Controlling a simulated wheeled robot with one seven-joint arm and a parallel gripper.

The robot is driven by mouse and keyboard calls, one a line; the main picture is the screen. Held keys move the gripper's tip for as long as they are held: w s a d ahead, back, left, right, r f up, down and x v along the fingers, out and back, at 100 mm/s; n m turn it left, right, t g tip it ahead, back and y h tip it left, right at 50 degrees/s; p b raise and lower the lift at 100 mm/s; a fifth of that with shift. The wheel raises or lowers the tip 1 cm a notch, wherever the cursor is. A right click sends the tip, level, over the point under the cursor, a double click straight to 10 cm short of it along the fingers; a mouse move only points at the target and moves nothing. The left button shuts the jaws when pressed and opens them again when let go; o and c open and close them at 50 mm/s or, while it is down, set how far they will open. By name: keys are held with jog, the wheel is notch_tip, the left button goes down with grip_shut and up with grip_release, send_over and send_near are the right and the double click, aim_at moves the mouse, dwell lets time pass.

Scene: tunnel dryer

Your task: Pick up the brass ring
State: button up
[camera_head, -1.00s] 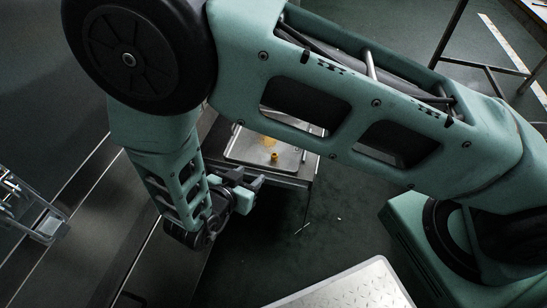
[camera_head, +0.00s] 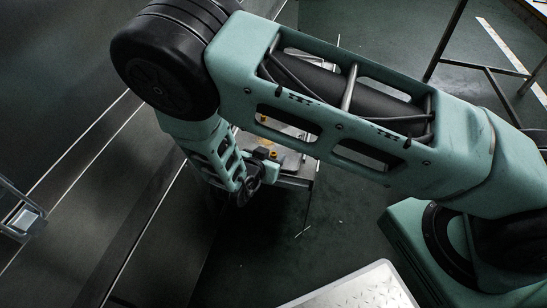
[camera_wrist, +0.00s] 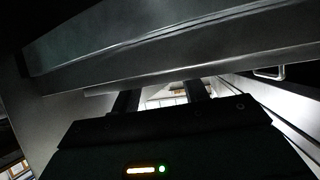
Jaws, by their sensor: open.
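I cannot tell for sure which is the brass ring; the nearer, darker one (camera_head: 273,154) is partly hidden by my gripper, and the farther one (camera_head: 265,142) is flatter. My gripper (camera_head: 270,167) is at the tray's near left side, close to the nearer item and apparently empty. In the wrist view, the two dark fingers of my gripper (camera_wrist: 161,96) stand apart. No brass item can be made out there.
The tray rests on a metal stand (camera_head: 299,181). A broad grey metal edge (camera_wrist: 170,45) crosses the top of the wrist view, close to the fingers. A light tread-plate surface (camera_head: 360,290) is at the bottom. Dark floor (camera_head: 290,235) lies open between.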

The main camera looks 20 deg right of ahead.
jog(key=shift+w+d+f, duration=0.2)
jog(key=shift+w+d, duration=0.05)
jog(key=shift+c, duration=0.3)
grip_shut()
